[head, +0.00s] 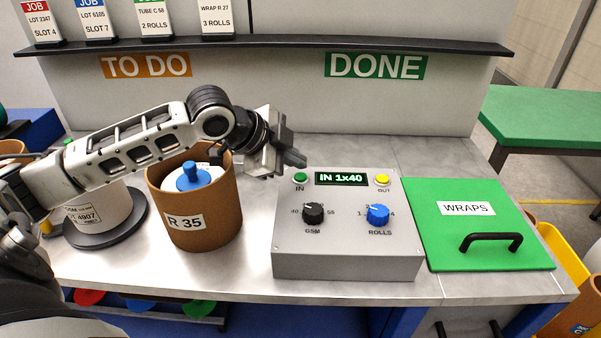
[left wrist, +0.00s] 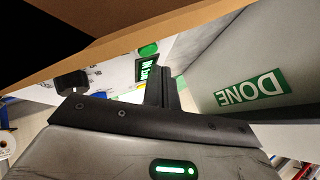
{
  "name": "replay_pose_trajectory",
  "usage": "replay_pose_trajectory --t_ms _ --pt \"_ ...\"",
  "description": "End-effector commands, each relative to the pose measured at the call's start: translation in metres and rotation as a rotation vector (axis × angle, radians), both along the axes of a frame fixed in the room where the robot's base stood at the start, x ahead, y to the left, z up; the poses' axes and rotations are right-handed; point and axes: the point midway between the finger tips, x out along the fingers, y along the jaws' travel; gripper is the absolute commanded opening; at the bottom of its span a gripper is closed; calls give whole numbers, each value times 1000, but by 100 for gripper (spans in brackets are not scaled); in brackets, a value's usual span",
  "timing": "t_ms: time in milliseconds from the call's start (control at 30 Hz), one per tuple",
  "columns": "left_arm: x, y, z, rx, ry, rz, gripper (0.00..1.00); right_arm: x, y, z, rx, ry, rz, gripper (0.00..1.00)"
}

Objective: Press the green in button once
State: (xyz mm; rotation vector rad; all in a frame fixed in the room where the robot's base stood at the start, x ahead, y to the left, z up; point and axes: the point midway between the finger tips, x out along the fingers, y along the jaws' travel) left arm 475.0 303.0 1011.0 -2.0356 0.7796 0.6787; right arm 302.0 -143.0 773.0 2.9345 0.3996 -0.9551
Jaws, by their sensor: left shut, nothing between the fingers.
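A grey control box (head: 346,245) stands on the bench. Its green IN button (head: 300,178) is at the top left of the panel, beside a lit display (head: 341,179) reading "IN 1x40". My left gripper (head: 294,159) is shut and empty, with its fingertips just above and behind the green button in the head view. I cannot tell whether they touch it. In the left wrist view the shut fingers (left wrist: 162,88) partly cover the panel, and part of the display (left wrist: 147,69) shows beside them. My right gripper is not in view.
A yellow OUT button (head: 382,180), a black GSM knob (head: 314,212) and a blue ROLLS knob (head: 378,214) share the panel. A brown R 35 tub (head: 206,225) stands left of the box, under my left arm. A green WRAPS lid (head: 480,245) lies to the right.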

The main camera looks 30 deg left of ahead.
Motion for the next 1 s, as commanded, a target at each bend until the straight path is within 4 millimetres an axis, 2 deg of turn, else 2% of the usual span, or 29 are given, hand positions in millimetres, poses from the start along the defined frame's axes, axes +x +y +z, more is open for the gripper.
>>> replay_pose_trajectory --t_ms 267,500,1000 --pt "0 0 28 1 1 0 0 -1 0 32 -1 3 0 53" --pt "0 0 47 1 0 1 0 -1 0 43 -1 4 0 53" --pt "0 0 47 0 0 0 0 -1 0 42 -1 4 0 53"
